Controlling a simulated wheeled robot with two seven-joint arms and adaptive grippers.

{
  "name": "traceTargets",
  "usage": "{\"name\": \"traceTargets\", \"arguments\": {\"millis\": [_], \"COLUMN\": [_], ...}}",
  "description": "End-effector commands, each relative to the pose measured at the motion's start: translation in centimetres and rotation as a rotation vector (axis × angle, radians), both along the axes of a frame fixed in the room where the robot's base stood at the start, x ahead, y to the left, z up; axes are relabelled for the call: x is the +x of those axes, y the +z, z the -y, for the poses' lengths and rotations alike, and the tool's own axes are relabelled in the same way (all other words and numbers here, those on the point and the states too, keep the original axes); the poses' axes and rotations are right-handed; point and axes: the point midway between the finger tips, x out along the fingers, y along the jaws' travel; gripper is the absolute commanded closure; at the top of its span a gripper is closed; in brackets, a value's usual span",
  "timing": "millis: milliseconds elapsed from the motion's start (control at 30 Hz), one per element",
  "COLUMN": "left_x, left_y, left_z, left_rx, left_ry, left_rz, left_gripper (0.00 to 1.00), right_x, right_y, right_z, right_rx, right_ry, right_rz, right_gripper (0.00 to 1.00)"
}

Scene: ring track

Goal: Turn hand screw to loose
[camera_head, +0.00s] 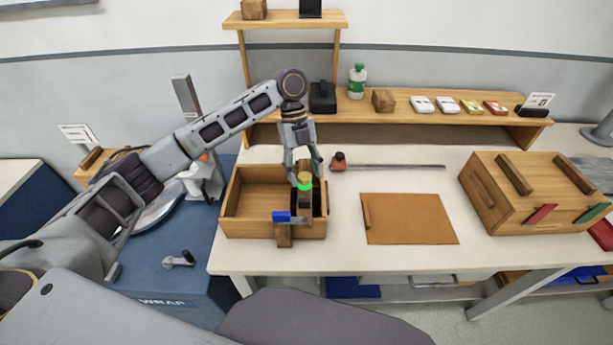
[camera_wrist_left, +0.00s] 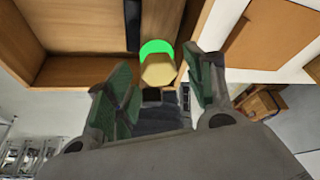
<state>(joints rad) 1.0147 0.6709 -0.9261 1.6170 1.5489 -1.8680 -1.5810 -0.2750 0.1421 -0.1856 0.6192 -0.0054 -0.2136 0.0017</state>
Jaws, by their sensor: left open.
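The hand screw shows as a yellow knob (camera_head: 305,178) with a bright green band, on top of a dark and wooden fixture at the right end of an open wooden box. In the left wrist view the knob (camera_wrist_left: 158,70) sits between the fingertips, with the green band behind it. My left gripper (camera_head: 304,168) points down over the knob with its fingers apart on either side of it. In the wrist view the left gripper (camera_wrist_left: 160,88) is open, and its green finger pads appear clear of the knob. My right gripper is not in view.
The wooden box (camera_head: 228,212) stands on the white table (camera_head: 345,255), with a blue piece (camera_head: 283,217) at its front. A long rod (camera_head: 395,167) and a brown board (camera_head: 412,220) lie to the right. A slotted wooden box (camera_head: 480,205) stands farther right. A shelf (camera_head: 440,117) runs behind.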

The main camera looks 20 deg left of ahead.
Motion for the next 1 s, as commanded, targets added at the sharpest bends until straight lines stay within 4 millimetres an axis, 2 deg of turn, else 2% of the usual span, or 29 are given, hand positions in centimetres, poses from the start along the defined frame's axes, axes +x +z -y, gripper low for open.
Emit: {"name": "traceTargets", "arguments": {"millis": [533,867,1000], "left_x": [0.04,0.04,0.04], "left_y": [-0.35,-0.35,-0.35], "left_z": [-0.23,-0.23,-0.23], "left_rx": [0.000,0.000,0.000], "left_ry": [-0.001,-0.001,0.001], "left_rz": [0.000,0.000,0.000], "left_gripper": [0.48,0.90,0.91], "right_x": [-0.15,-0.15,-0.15], "right_y": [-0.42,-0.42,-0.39], "right_z": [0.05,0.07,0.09], "right_rx": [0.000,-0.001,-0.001], "right_ry": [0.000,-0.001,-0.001], "right_rz": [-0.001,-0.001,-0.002], "right_gripper": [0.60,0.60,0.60]}}
